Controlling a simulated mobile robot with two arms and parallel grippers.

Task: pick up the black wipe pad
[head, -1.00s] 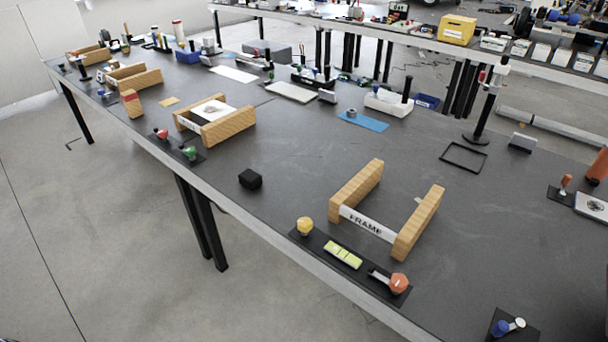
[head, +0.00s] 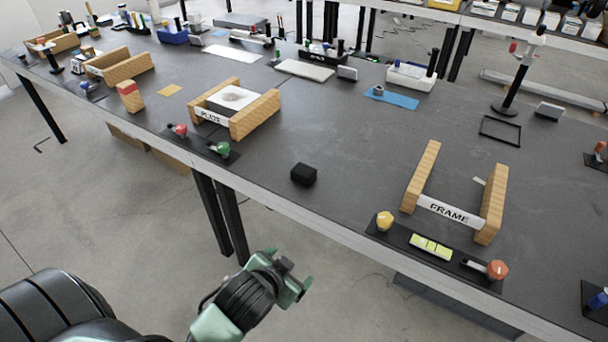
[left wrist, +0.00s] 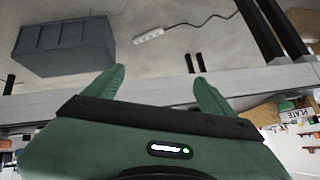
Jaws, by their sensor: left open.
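The black wipe pad (head: 304,174) is a small dark block lying on the dark tabletop near its front edge, between the plate stand and the frame stand. My left gripper (head: 297,282) is in front of the table and below its edge, apart from the pad. In the left wrist view its two green fingers (left wrist: 160,85) are spread with nothing between them. The pad is not recognizable in the left wrist view. My right gripper is not in view.
The wooden PLATE stand (head: 238,114) is left of the pad, with red and green knobs before it. The FRAME stand (head: 450,211) is to the right, behind a strip with yellow and orange knobs (head: 435,248). The tabletop around the pad is clear.

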